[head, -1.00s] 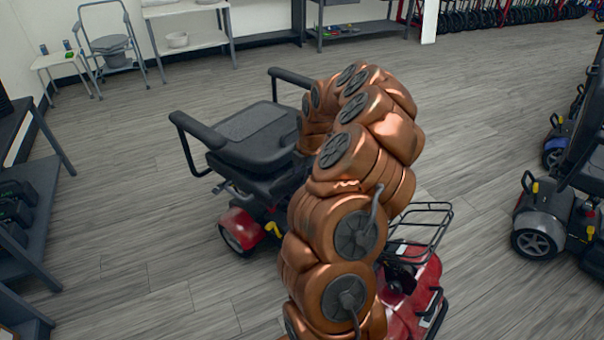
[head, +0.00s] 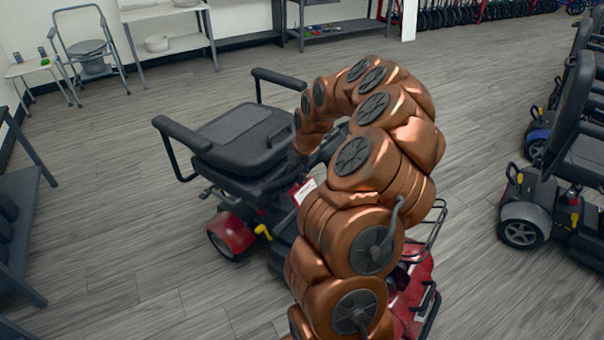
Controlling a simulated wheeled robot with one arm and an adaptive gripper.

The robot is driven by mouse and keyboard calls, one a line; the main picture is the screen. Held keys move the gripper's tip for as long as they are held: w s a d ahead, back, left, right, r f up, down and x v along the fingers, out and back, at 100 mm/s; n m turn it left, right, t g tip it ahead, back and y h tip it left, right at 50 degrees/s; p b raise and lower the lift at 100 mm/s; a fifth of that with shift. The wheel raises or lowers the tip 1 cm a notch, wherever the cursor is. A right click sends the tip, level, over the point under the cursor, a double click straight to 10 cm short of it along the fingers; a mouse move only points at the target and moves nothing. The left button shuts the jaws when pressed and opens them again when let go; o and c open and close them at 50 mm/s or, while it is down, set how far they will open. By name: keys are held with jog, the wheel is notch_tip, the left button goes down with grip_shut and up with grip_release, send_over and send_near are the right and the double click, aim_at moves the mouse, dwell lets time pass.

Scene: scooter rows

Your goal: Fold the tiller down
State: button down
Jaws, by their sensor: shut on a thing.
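The red scooter stands in the middle, with its black seat (head: 235,140) facing my arm and its red front cover (head: 415,275) at the lower right. My copper arm arches over its front and hides most of the tiller. Only a red piece with a white label (head: 305,190), seemingly part of the tiller, shows beside the arm in front of the seat. My dark gripper (head: 298,165) is partly visible below the wrist, close to the seat's front edge. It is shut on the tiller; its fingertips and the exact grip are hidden.
A wire basket (head: 432,225) sits at the scooter's front. Other scooters (head: 545,205) stand at the right. A dark shelf (head: 20,215) is at the left edge. A commode chair (head: 88,50) and shelves line the back wall. Floor is clear behind the seat.

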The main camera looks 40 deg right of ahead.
jog(key=c, duration=0.8)
grip_release()
jog(key=shift+r, duration=0.1)
jog(key=v, duration=1.2)
jog(key=shift+a, duration=0.1)
